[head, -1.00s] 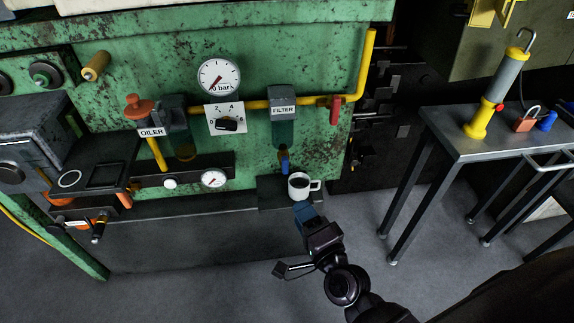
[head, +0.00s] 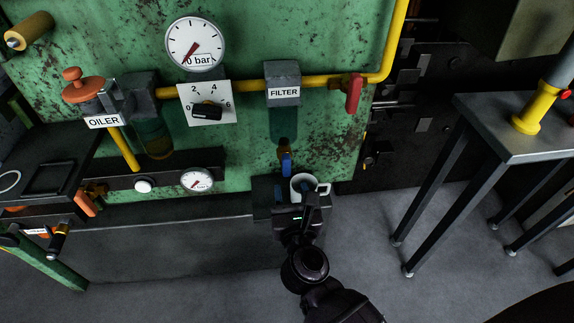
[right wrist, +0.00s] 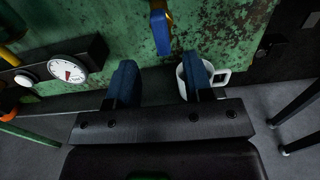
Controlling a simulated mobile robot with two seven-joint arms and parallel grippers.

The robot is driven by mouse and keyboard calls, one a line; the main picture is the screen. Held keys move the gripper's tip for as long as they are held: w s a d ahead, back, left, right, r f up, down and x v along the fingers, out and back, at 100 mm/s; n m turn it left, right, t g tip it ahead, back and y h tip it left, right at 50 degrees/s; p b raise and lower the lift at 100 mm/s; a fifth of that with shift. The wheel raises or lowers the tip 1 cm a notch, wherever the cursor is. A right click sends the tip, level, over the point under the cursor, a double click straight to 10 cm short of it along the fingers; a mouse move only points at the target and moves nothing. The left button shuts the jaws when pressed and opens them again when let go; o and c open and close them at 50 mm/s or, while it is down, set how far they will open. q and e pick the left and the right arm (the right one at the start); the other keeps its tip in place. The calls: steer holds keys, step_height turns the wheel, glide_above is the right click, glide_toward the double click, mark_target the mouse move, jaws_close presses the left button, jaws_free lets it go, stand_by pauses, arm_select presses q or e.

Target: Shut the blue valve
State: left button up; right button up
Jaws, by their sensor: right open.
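The blue valve (head: 286,165) is a small blue lever on a brass fitting under the clear bowl of the filter (head: 283,94). It hangs down above the dark ledge. In the right wrist view the blue valve (right wrist: 160,30) shows at the top centre, ahead of and between my fingers. My right gripper (head: 297,196) is open and empty, below and in front of the valve, apart from it. In the right wrist view its two blue fingers (right wrist: 160,80) are spread. A white mug (head: 322,187) stands just behind the gripper, partly hidden by it. My left gripper is not in view.
A red handle (head: 353,94) sits on the yellow pipe (head: 240,107) to the right of the filter. A gauge (head: 197,180) and the oiler (head: 102,120) are to the left. A metal table (head: 520,130) stands at the right. The white mug (right wrist: 217,77) is close to my right finger.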

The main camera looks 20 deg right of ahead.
mark_target(287, 168)
steer(key=shift+x, duration=3.95)
steer(key=shift+f, duration=0.1)
jaws_close()
